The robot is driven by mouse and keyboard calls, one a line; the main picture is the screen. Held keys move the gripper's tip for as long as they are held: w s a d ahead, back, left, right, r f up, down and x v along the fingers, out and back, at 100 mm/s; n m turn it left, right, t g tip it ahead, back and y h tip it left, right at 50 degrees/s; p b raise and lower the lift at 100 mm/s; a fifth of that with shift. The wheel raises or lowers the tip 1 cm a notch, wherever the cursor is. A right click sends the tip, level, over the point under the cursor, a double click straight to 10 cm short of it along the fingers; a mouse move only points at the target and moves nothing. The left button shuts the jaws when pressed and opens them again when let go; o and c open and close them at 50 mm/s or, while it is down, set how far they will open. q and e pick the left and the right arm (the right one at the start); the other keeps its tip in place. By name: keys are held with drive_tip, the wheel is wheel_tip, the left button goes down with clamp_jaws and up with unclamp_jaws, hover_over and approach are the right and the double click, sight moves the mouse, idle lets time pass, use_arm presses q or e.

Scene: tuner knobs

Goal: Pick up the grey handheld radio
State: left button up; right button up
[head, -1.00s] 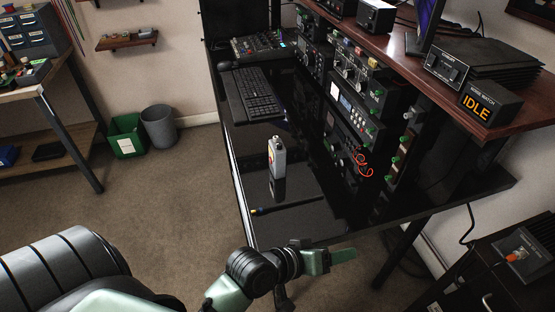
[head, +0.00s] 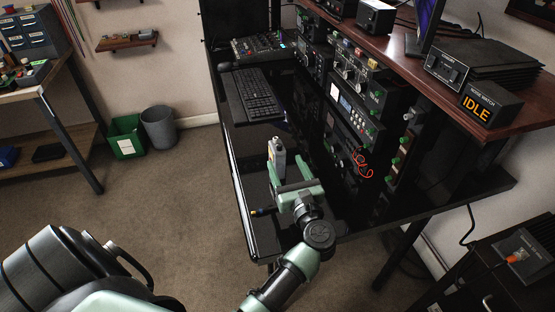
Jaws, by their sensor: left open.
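The grey handheld radio (head: 278,152) stands upright on the glossy black desk (head: 255,237), near its left edge. My left gripper (head: 286,164) is open just on the near side of the radio. Its fingers point away from me toward the radio, one at the radio's left and one at its right. The fingers and palm hide the lower part of the radio. I cannot tell whether either finger touches it. My right gripper is not in view.
A keyboard (head: 254,95) lies behind the radio. Racked radio gear (head: 352,105) with knobs and a red coiled cord (head: 361,165) stands to the right.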

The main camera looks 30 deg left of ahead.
sight(281, 158)
use_arm(q)
drive_tip(key=x, duration=0.2)
drive_tip(key=p+x, duration=0.1)
drive_tip(key=x, duration=0.3)
drive_tip(key=shift+w+a+f+p, duration=0.1)
drive_tip(key=shift+a+f+p, duration=0.2)
drive_tip(key=shift+w+a+f, duration=0.1)
drive_tip(key=shift+w+a, duration=0.25)
drive_tip(key=shift+a, duration=0.1)
clamp_jaws()
